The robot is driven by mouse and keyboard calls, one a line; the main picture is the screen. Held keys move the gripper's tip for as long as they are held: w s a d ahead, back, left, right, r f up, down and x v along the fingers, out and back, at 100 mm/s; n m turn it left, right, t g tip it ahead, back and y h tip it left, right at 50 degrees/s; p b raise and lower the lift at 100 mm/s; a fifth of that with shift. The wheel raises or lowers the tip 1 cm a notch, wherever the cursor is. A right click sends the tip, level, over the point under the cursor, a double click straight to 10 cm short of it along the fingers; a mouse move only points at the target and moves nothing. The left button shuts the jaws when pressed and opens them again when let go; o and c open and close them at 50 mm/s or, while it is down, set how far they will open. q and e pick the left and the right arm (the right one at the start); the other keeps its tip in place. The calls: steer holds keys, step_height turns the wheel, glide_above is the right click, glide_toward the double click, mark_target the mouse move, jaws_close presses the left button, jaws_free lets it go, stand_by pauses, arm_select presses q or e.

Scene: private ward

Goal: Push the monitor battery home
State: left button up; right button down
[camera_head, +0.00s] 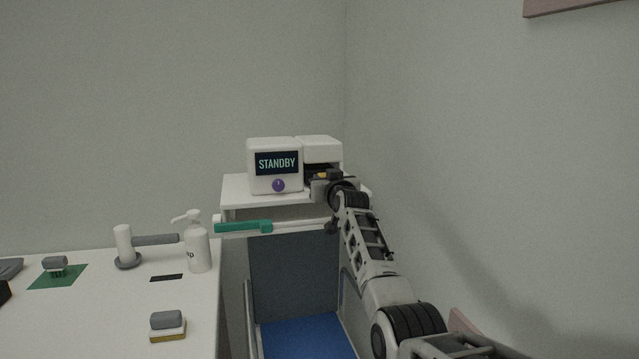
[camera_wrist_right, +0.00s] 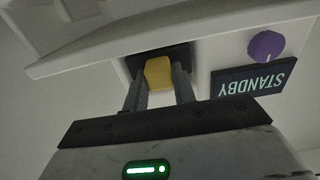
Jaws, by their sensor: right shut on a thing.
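The white monitor (camera_head: 273,181) stands on a white shelf, its screen reading STANDBY, with a purple knob (camera_head: 278,185) below the screen. In the right wrist view the monitor appears upside down, with its screen (camera_wrist_right: 250,80) at the right. My right gripper (camera_wrist_right: 160,80) is shut on the yellow part of the battery (camera_wrist_right: 158,73), in front of a dark area in the monitor's front. In the head view my right gripper (camera_head: 322,180) is at the opening right of the screen. How deep the battery sits is hidden. My left gripper is not in view.
The shelf (camera_head: 236,187) has a rail with a green handle (camera_head: 243,227) below it. At left, a white table (camera_head: 120,315) holds a pump bottle (camera_head: 197,245), a white cylinder on a stand and small grey blocks. A wall is close on the right.

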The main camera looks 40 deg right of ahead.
steer(key=c, duration=1.2)
jaws_free()
steer(key=shift+w+d+r, duration=0.1)
steer(key=shift+r, duration=0.1)
steer(key=shift+o, duration=0.3)
steer(key=shift+f, duration=0.15)
steer(key=shift+f, duration=0.1)
steer(key=b+v, duration=0.1)
steer(key=v, duration=1.5)
